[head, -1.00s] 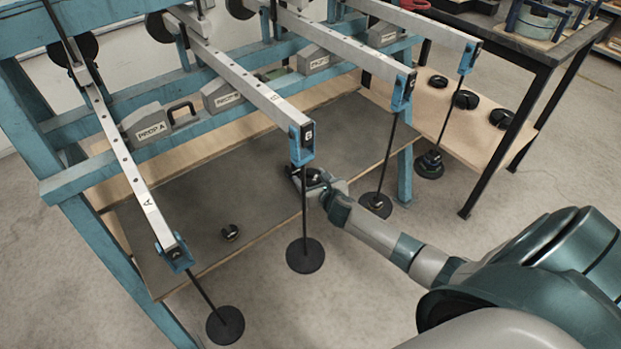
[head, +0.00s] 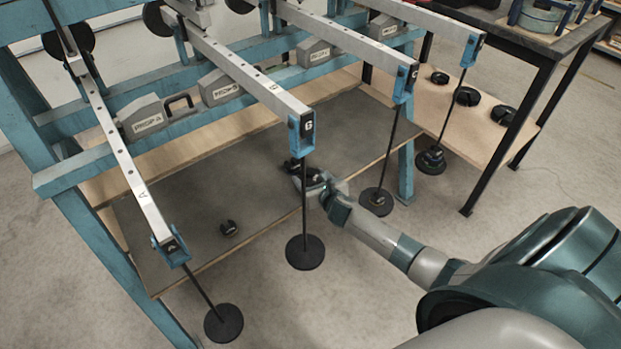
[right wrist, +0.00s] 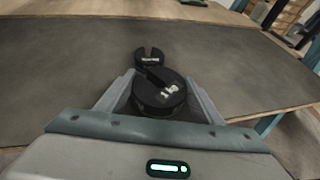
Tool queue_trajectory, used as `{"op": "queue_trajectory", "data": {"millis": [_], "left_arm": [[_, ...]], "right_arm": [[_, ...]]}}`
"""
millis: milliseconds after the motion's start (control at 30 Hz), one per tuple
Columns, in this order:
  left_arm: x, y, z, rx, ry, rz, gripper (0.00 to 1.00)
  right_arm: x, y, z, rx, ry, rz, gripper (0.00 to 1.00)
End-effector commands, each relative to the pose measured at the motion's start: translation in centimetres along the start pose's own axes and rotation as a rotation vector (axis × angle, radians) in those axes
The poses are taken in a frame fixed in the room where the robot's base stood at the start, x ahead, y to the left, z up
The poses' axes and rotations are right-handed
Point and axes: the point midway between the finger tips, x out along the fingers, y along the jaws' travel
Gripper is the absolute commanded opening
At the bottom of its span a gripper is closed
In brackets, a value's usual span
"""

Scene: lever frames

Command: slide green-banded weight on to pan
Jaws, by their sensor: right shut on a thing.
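My right gripper (head: 311,181) is low over the dark shelf, behind the hanger rod of beam B. In the right wrist view, its jaws (right wrist: 160,100) are shut on a round black weight marked 1 kg (right wrist: 165,90). A smaller black slotted weight (right wrist: 149,56) is just beyond it, seeming to touch or overlap it; it also shows in the head view (head: 292,165). I cannot make out a green band on either. Round black pans hang from the beams: A's pan (head: 223,323), B's pan (head: 305,252) and two more (head: 376,203) (head: 431,168). My left gripper is out of view.
Another small black weight (head: 228,229) sits on the dark shelf (head: 190,205). Several black weights lie on the wooden board at the right, including this one (head: 467,97). Blue frame posts, long beams and thin hanger rods surround my right arm.

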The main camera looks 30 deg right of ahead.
Motion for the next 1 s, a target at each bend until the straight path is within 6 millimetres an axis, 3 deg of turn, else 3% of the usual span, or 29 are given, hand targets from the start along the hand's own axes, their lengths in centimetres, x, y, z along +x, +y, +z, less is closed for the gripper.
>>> {"op": "queue_trajectory", "data": {"millis": [300, 1000], "left_arm": [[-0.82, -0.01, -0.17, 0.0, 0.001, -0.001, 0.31], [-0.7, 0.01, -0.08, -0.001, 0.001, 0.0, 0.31]], "right_arm": [[0.13, 0.02, 0.16, 0.001, -0.006, 0.001, 0.1], [0.23, 0.01, -0.06, 0.0, -0.006, 0.001, 0.1]]}}
